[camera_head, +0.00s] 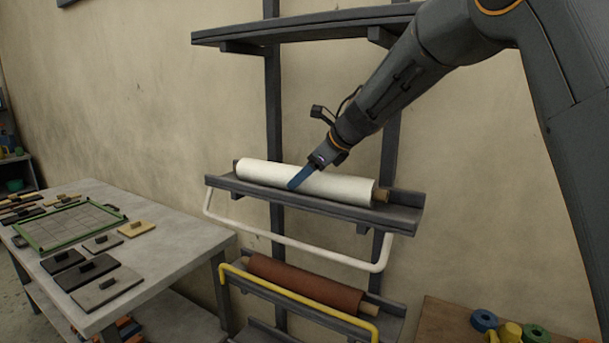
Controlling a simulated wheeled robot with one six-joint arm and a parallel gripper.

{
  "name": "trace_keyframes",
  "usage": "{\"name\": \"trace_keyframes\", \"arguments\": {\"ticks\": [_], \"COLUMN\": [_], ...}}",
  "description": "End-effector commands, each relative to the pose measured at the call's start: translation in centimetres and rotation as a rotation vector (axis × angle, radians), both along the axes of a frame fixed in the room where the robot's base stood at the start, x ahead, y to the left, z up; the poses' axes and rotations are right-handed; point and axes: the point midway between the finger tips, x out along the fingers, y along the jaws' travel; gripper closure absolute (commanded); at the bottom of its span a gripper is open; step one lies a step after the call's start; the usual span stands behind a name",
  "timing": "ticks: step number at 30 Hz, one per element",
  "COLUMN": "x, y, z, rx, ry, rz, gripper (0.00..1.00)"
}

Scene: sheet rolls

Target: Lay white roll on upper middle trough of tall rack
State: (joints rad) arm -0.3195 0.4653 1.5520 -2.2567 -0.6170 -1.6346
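The white roll (340,189) lies lengthwise along a dark trough (405,214) of the tall rack (273,110), the one with a white bar across its front. A brown core end sticks out at its right. The roll looks level and seems to rest in the trough. My gripper (301,178) comes down from the upper right onto the middle of the roll. One blue finger shows against the roll's near side; the other is hidden, so I cannot tell whether it grips the roll.
A dark shelf (310,27) spans the rack above. A brown roll (300,283) lies in the trough below, behind a yellow bar (290,295). A grey table (165,235) with flat tools stands at left. A wooden surface (445,322) with coloured rolls is at lower right.

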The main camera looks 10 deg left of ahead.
Motion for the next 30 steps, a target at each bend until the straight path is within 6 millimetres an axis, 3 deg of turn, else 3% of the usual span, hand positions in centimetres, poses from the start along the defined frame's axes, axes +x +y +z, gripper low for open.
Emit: {"name": "trace_keyframes", "arguments": {"ticks": [16, 30], "x": [-4.1, -5.0], "y": [-6.2, -7.3], "z": [7.2, 8.5], "rx": [0.001, 0.000], "ry": [0.000, 0.003], "rz": [0.000, 0.001], "gripper": [0.31, 0.31]}}
